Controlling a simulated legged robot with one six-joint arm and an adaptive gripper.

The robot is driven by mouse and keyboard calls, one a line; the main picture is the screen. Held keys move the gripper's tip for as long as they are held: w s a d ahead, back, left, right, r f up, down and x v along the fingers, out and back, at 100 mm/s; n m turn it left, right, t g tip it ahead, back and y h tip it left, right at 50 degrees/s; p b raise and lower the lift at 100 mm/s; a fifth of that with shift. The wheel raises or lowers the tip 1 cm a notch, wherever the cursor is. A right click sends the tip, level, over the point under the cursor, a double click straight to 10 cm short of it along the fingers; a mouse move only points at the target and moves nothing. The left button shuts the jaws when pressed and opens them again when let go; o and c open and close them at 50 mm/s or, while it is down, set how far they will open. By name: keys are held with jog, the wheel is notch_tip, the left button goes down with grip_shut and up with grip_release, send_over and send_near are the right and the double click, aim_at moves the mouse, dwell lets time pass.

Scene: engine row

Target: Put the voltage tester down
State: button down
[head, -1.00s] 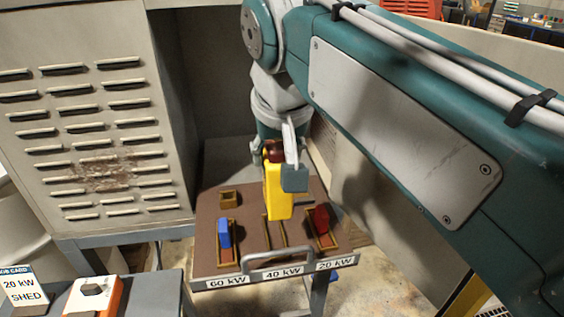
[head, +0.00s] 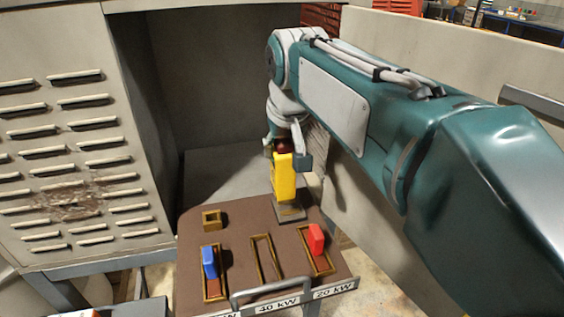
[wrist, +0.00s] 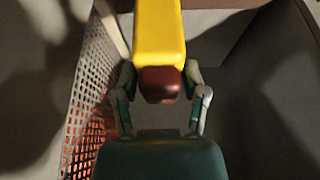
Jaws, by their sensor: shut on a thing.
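The yellow voltage tester (head: 284,180) has a dark red end, which is gripped between the fingers of my gripper (head: 287,158). It hangs upright over the back right part of the brown board (head: 235,236). A small grey block or pad (head: 291,212) shows right below its lower end. I cannot tell whether the tester touches it. In the wrist view the yellow body (wrist: 160,32) stretches away from the dark red end (wrist: 160,84), with a finger on each side.
The board has gold-framed slots. A blue block (head: 209,262) stands in the left slot and a red block (head: 316,239) in the right one; the middle slot (head: 265,262) is empty. A small square frame (head: 212,220) sits behind. A louvred cabinet (head: 75,140) stands left.

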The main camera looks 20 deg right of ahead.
aim_at(288, 168)
jog(key=f, duration=0.1)
jog(key=w+d+f, duration=0.1)
jog(key=w+f, duration=0.1)
jog(key=shift+w+d, duration=0.1)
jog(key=shift+d, duration=0.15)
jog(key=f, duration=0.3)
jog(key=shift+w+d+f, duration=0.15)
jog(key=shift+w+d, duration=0.05)
jog(key=shift+w, duration=0.1)
jog(key=shift+f, duration=0.4)
jog(key=shift+c, duration=0.6)
grip_release()
jog(key=shift+f, duration=0.1)
jog(key=v, duration=1.2)
